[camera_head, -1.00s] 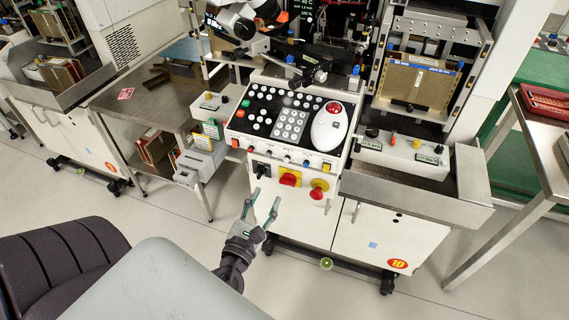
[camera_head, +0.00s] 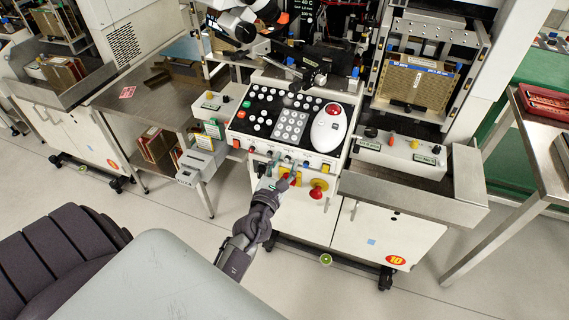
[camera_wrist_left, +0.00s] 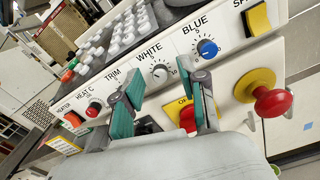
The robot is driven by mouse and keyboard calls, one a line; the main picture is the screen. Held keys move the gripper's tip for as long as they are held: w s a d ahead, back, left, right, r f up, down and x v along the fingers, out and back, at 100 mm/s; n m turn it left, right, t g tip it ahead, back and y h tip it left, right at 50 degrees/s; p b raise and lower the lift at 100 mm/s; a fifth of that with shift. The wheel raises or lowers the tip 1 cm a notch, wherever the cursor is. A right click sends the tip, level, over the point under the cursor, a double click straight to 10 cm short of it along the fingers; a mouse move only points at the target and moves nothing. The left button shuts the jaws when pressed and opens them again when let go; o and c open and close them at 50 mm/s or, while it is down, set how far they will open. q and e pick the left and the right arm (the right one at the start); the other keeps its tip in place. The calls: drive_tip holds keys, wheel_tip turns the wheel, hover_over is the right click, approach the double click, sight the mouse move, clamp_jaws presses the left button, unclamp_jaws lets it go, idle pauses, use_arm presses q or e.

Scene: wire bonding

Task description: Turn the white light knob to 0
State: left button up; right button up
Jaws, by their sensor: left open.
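In the head view my left gripper (camera_head: 281,168) is at the front of the control panel. My right gripper is in neither view.
The blue knob (camera_wrist_left: 207,48) is right of the white one; the trim knob and a red knob (camera_wrist_left: 94,107) are left. A red mushroom button (camera_wrist_left: 272,101) sticks out at right.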

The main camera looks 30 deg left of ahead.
use_arm(q)
clamp_jaws()
